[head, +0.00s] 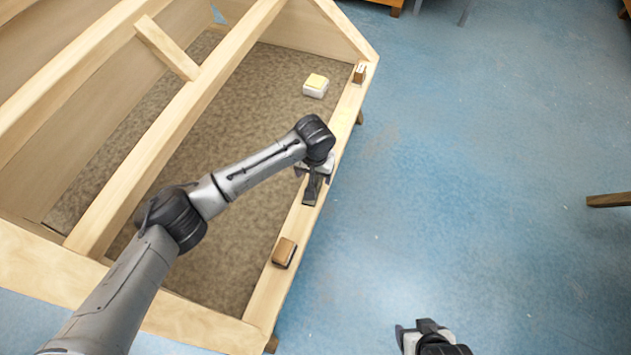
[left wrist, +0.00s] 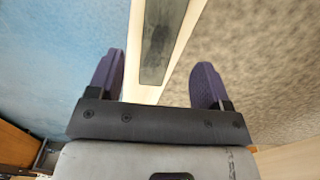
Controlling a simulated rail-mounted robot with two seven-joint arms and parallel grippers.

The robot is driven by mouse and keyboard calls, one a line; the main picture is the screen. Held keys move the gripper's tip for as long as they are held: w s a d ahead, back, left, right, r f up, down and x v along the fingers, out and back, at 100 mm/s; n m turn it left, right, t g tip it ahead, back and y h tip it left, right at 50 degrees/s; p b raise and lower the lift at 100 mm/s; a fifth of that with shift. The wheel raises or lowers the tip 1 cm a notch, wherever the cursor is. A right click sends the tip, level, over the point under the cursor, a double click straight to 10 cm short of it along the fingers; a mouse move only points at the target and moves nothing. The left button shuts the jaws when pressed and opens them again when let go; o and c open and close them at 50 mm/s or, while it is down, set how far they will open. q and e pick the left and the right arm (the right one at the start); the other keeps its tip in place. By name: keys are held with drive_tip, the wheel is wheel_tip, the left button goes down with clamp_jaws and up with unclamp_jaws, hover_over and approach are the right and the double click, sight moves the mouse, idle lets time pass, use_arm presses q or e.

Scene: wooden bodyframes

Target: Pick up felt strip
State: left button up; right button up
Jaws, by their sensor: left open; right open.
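The felt strip (head: 311,190) is a narrow dark grey piece lying along the light wooden rail (head: 344,121) of the bodyframe. In the left wrist view, the grey strip (left wrist: 157,55) runs lengthwise between my fingers. My left gripper (left wrist: 156,72) is open and empty, its purple fingers on either side of the rail and strip. In the head view, my left gripper (head: 314,172) is over the strip's far end and hides part of it. My right gripper (head: 423,330) is open and empty over the blue floor at the bottom edge.
A brown block with a dark underside (head: 284,252) sits on the rail nearer me. A small brown piece (head: 359,74) sits at the rail's far end. A white and yellow block (head: 315,86) lies on the brown panel. Blue floor at right is mostly clear.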

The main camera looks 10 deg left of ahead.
sight(315, 183)
use_arm(q)
wheel_tip(315, 183, down, 5)
drive_tip(key=shift+r+b, duration=0.2)
drive_tip(key=shift+b, duration=0.8)
drive_tip(key=shift+c, duration=0.7)
drive_tip(key=c, duration=0.9)
drive_tip(key=shift+o, duration=0.2)
drive_tip(key=shift+r, duration=0.15)
